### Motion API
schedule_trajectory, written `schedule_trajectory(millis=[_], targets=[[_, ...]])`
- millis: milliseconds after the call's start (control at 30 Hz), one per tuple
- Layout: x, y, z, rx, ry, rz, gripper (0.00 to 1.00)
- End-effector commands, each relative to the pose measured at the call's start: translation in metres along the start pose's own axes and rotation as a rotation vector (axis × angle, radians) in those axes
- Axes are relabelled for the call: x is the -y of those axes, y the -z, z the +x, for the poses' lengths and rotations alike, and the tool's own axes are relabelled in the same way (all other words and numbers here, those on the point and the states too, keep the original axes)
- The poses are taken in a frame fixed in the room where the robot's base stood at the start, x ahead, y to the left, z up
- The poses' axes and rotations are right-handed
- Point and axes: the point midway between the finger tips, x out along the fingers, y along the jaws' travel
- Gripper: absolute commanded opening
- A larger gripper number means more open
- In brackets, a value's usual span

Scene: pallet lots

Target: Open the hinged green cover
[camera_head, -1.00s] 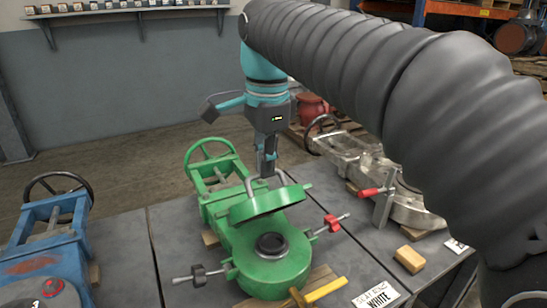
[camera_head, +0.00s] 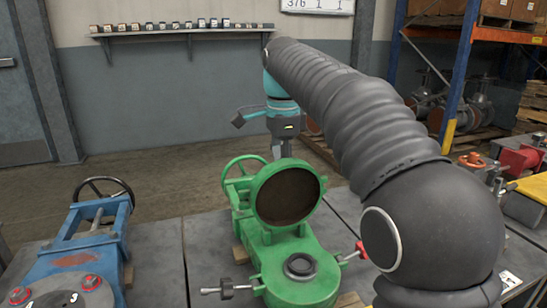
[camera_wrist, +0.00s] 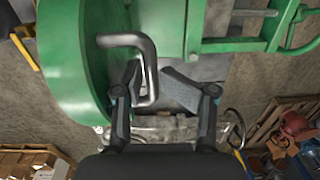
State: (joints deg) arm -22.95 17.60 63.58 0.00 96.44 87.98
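The green cover (camera_head: 287,193) stands upright on its hinge, its dark round inside facing the head camera. The green valve body (camera_head: 285,262) lies below with its dark ringed opening (camera_head: 300,266) exposed. In the wrist view the cover (camera_wrist: 70,60) fills the left side, with a bent metal handle (camera_wrist: 150,75) standing out from it.
A blue valve (camera_head: 75,265) with a black handwheel stands at the left. Shelving with boxes (camera_head: 500,30) is at the back right.

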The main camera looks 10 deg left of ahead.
Motion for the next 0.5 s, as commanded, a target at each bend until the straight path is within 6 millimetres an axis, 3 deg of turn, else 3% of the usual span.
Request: schedule_trajectory(millis=[367,500], targets=[[0.001,-0.005,-0.011,0.001,0.017,-0.006,0.37],[0.001,-0.004,-0.026,0.001,0.018,-0.005,0.37]])
